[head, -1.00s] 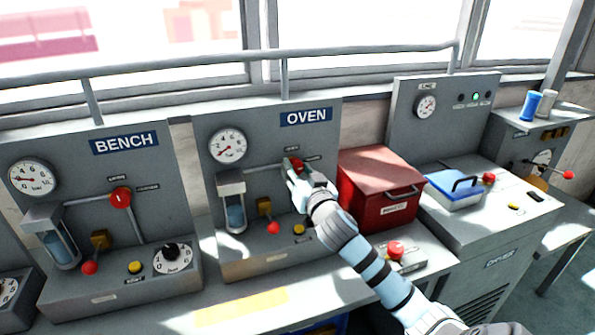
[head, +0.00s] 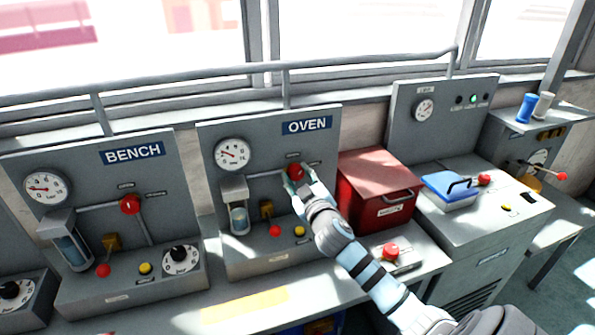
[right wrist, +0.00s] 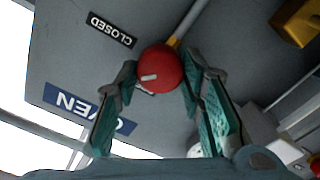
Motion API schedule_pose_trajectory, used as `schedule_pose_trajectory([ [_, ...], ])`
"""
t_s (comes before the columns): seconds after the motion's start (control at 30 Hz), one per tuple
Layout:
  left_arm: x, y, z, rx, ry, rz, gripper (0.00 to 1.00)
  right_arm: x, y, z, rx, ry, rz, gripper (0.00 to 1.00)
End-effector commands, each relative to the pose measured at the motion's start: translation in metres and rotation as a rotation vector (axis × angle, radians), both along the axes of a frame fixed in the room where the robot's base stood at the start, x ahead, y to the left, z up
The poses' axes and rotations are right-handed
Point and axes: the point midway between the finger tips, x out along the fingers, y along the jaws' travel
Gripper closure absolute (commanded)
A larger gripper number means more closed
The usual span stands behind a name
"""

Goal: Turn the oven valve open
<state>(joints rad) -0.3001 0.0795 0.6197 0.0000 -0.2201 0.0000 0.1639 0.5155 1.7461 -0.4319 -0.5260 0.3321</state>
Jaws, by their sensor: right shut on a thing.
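The oven valve is a round red knob (head: 294,171) on the grey panel under the blue OVEN sign (head: 307,125). In the right wrist view the red knob (right wrist: 162,66) sits between the two teal-padded fingers, with a white mark on its face. A CLOSED label (right wrist: 110,30) is on the panel near it. My right gripper (head: 297,183) is shut on the knob, and its fingers hide part of it in the head view. The oven gauge (head: 233,154) has its needle pointing to the upper left. My left gripper is not in view.
Left of it stands the BENCH panel with a similar red valve (head: 130,205). A red box (head: 375,190) stands close to the right of my gripper. A lever with a red ball (head: 275,231) and a yellow button (head: 299,231) are below the valve.

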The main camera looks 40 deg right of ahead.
Motion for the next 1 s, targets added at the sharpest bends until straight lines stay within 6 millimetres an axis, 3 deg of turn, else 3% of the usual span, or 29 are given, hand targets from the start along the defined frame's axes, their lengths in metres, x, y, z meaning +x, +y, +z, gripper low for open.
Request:
schedule_pose_trajectory([
  [0.6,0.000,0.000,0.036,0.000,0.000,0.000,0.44,0.001,0.001,0.004,-0.537,0.180,0.001,0.92],
  [1.0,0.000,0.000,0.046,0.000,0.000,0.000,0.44,0.001,0.002,0.002,-0.742,0.251,0.001,0.92],
])
